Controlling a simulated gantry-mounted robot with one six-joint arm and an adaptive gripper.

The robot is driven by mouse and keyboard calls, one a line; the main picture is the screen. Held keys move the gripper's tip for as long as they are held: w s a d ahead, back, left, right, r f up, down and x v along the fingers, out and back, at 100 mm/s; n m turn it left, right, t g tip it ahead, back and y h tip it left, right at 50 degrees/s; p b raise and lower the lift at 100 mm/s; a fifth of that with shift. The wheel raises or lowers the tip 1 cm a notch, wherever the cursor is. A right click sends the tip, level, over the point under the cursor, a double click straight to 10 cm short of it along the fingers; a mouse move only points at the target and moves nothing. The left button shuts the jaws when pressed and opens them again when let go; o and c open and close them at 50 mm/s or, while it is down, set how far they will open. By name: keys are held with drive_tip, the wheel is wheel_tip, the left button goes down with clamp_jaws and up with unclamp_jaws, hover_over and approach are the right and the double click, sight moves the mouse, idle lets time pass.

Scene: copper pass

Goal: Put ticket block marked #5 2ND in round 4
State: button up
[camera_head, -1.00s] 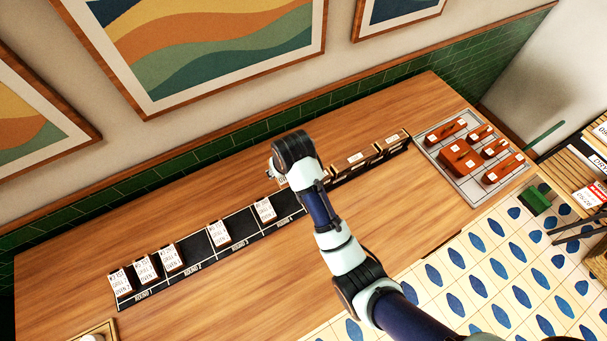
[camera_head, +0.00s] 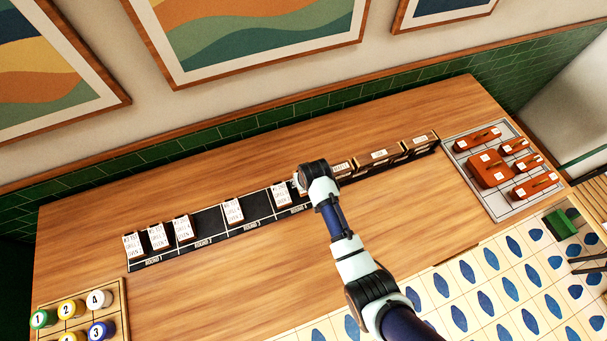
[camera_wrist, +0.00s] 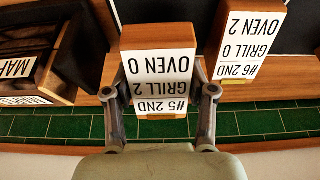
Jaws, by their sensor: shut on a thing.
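My gripper (camera_wrist: 160,100) is shut on the ticket block marked #5 2ND (camera_wrist: 158,68), a wooden block with a white face also reading GRILL 2, OVEN 0. In the wrist view the lettering is upside down. The block marked #6 2ND (camera_wrist: 247,45) stands just right of it there, with a narrow gap. In the head view, #6 2ND (camera_head: 282,195) stands in the round 4 part of the black rail (camera_head: 207,222), and my gripper (camera_head: 301,186) is just right of it. The held block is mostly hidden there; whether it touches the rail I cannot tell.
A block (camera_head: 233,210) stands at round 3, and several crowd round 1 (camera_head: 158,237). Wooden boxes (camera_head: 378,157) line the rail's right end. A tray of orange blocks (camera_head: 460,160) is at right, and a rack of numbered pots (camera_head: 120,300) at lower left. The counter's front is clear.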

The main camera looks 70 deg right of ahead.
drive_tip(key=shift+f, duration=1.75)
drive_tip(key=shift+f+b, duration=0.1)
drive_tip(key=shift+b, duration=0.2)
drive_tip(key=shift+f, duration=0.15)
drive_tip(key=o, duration=1.2)
drive_tip(key=shift+o, duration=0.2)
drive_tip(key=p+v, duration=0.2)
drive_tip(key=v, duration=1)
drive_tip(key=shift+r, duration=0.25)
